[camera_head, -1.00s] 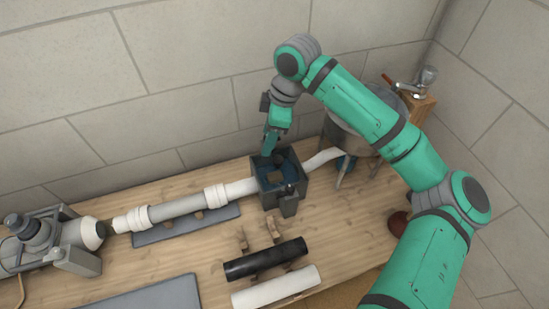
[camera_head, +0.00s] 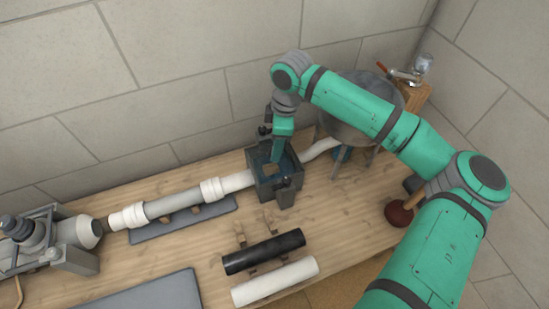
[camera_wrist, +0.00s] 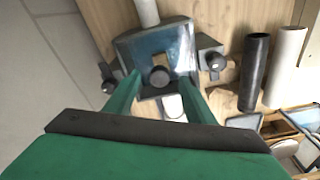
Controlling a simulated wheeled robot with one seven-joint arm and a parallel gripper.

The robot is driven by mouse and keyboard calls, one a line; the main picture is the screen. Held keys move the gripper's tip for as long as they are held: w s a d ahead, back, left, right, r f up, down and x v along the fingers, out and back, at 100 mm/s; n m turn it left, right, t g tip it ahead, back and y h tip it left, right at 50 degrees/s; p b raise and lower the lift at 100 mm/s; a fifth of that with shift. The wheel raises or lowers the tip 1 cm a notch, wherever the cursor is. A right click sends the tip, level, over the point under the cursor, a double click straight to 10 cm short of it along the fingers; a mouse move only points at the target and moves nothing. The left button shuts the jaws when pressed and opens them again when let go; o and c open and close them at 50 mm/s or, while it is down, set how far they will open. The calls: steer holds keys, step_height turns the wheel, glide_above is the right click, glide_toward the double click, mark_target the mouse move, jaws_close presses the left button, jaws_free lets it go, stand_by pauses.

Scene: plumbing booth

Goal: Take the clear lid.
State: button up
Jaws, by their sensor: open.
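The clear lid (camera_wrist: 147,44) shows in the wrist view as a bluish see-through plate on top of the dark grey box (camera_head: 265,190). A dark round knob (camera_wrist: 159,76) stands on the lid. My gripper (camera_wrist: 160,84) is open, with one green finger on each side of the knob. I cannot tell whether the fingers touch it. In the head view my gripper (camera_head: 276,160) points down over the box and hides part of the lid.
A white and grey pipe (camera_head: 180,207) enters the box from the left. A black tube (camera_head: 263,252) and a white tube (camera_head: 275,282) lie in front. A metal basin (camera_head: 362,118) and a plunger (camera_head: 400,212) are at the right. Dark clamps (camera_wrist: 211,60) flank the box.

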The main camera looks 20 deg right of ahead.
steer(key=shift+w+a+f, duration=0.1)
steer(key=shift+a+f, duration=0.1)
steer(key=shift+f, duration=0.4)
steer(key=shift+a+f, duration=0.15)
steer(key=shift+f, duration=0.45)
steer(key=shift+d, duration=0.1)
jaws_close()
steer(key=shift+r, duration=0.1)
